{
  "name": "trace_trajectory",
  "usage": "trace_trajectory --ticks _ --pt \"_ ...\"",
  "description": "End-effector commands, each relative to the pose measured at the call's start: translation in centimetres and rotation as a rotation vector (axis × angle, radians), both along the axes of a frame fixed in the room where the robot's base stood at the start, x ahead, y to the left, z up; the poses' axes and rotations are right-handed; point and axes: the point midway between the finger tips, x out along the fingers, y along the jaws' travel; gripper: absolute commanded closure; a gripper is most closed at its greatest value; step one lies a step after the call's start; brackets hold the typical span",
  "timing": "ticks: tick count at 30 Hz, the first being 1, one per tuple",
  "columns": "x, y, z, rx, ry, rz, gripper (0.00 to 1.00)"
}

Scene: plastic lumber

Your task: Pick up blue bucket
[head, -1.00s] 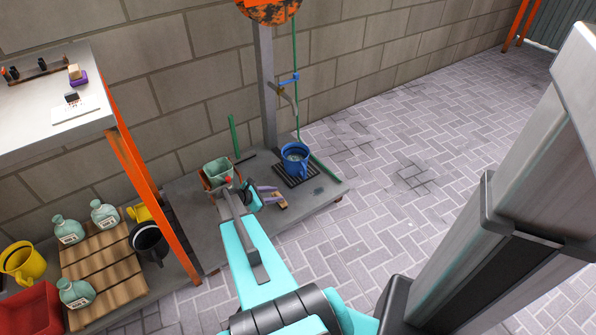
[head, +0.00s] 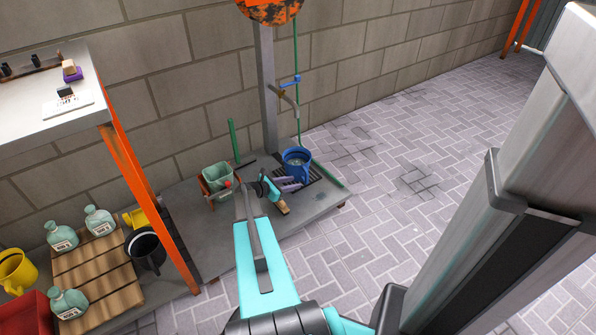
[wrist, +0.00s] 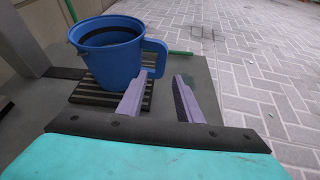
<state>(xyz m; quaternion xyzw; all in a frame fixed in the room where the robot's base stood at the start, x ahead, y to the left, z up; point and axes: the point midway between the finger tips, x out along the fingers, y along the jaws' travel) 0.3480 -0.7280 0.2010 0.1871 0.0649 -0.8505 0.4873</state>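The blue bucket (head: 296,164) stands upright on a dark grate (head: 318,174) under the tap in the head view. In the wrist view the bucket (wrist: 107,52) is at the upper left, with its blue handle (wrist: 155,57) on its right side. My gripper (head: 288,184) is just in front of the bucket in the head view. In the wrist view my gripper (wrist: 158,90) is open, its two purple-grey fingers apart with nothing between them. The left finger overlaps the grate near the handle; I cannot tell whether it touches anything.
A tap (head: 288,98) on a grey post hangs above the bucket. A green-grey container (head: 217,175) stands left of my gripper. An orange table leg (head: 150,200), a black bucket (head: 146,250) and bottles are further left. Paved floor to the right is clear.

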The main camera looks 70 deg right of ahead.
Motion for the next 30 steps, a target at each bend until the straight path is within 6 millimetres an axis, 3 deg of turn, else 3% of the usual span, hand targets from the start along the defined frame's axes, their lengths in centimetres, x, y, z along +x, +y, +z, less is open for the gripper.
trace_trajectory --ticks 15,30 --pt "-3.2 -5.7 -2.8 -0.001 -0.001 -0.003 0.68" --pt "-3.7 -6.3 -2.9 0.000 -0.001 -0.003 0.68"
